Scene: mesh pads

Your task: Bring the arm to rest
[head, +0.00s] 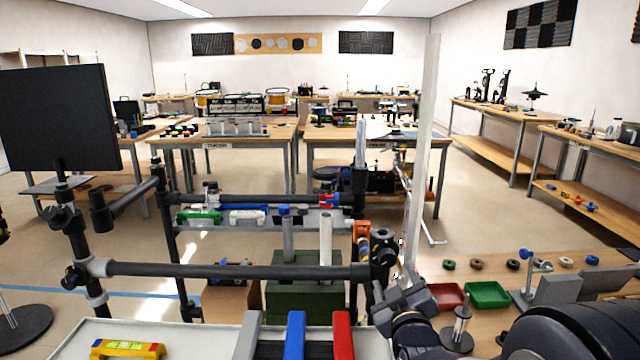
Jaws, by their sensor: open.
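My arm comes in from the lower right as dark, rounded links. My gripper (396,287) is a small grey end at the lower centre right, pointing up and away from me. Its jaws are open and I see nothing held in them. A tall pale post (424,150) rises just behind it; I cannot tell whether they touch. The black clamp joint of a pipe frame is close on its left.
A black pipe frame (240,271) crosses in front. A pale tray (75,345) below holds a yellow level (128,349). Right of my gripper, a bench carries a red tray (447,296) and a green tray (488,294). Open floor (480,215) lies beyond.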

